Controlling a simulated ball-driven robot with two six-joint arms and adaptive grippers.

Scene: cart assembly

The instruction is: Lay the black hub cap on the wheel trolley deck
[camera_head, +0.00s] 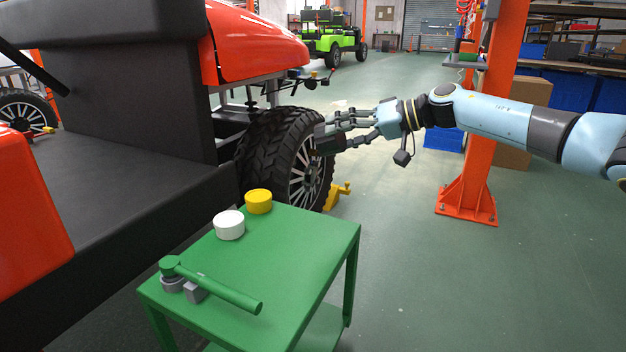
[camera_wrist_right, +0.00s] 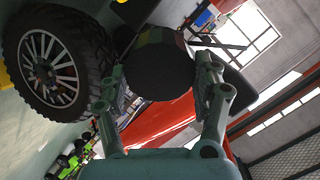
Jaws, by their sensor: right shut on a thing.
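The black hub cap (camera_wrist_right: 160,68) is a dark round disc between the fingers of my right gripper (camera_head: 332,136), which is shut on it. In the head view the cap is hard to tell apart from the dark tyre behind it. My right gripper reaches in from the right, in front of the cart's wheel (camera_head: 268,150) and above and beyond the trolley's far edge. The green trolley deck (camera_head: 300,245) is at bottom centre. It bears a white cap (camera_head: 229,226), a yellow cap (camera_head: 259,202) and a green-handled tool (camera_head: 215,285). My left gripper is out of view.
The cart's dark body (camera_head: 130,200) stands left of the trolley. A yellow chock (camera_head: 338,195) is on the floor by the wheel. An orange post (camera_head: 475,160) stands at the right. The deck's right half is bare.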

